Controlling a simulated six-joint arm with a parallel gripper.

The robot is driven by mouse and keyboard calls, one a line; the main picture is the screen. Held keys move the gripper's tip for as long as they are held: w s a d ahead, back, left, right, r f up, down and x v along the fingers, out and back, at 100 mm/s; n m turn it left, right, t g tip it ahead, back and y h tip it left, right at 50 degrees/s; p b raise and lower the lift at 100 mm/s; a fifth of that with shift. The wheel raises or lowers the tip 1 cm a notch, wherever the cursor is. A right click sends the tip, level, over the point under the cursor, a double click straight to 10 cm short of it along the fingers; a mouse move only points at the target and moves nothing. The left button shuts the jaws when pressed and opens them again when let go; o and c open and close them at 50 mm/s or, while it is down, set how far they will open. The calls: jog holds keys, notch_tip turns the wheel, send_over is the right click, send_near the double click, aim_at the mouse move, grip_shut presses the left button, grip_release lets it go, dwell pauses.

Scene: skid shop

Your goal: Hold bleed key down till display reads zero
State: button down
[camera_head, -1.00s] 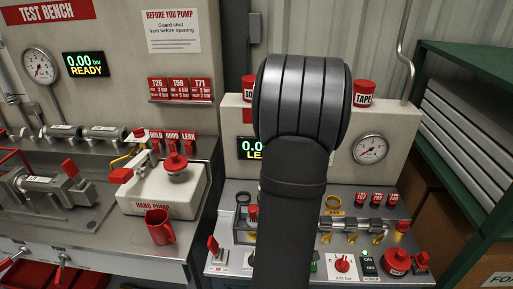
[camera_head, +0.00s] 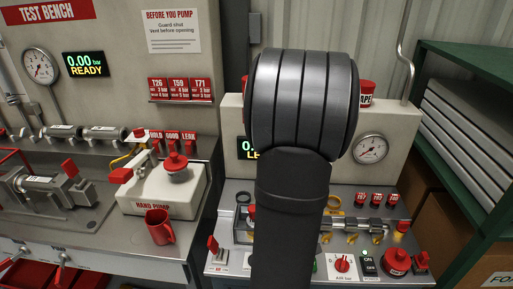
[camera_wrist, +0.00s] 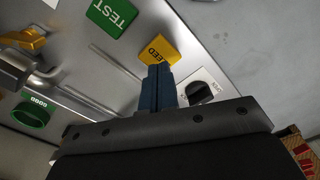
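The yellow bleed key (camera_wrist: 158,44) shows in the wrist view, its label partly covered and reading "EED". My gripper (camera_wrist: 158,72) has its two blue fingers together with nothing between them. Their tips are at the key's near edge; I cannot tell whether they touch or press it. In the head view my arm hides the gripper and the key. The leak panel's display (camera_head: 246,148) is mostly hidden behind my arm; only a leading "0" and "LE" show, so its full reading cannot be told.
A green TEST key (camera_wrist: 112,16) lies beside the bleed key. A black knob (camera_wrist: 199,92) sits just right of the fingers. In the head view, a red selector (camera_head: 342,264), an ON/OFF switch (camera_head: 369,266) and a round gauge (camera_head: 370,149) are right of my arm.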

jog(key=shift+r, duration=2.45)
jog(key=shift+r, duration=2.5)
dwell(1.0)
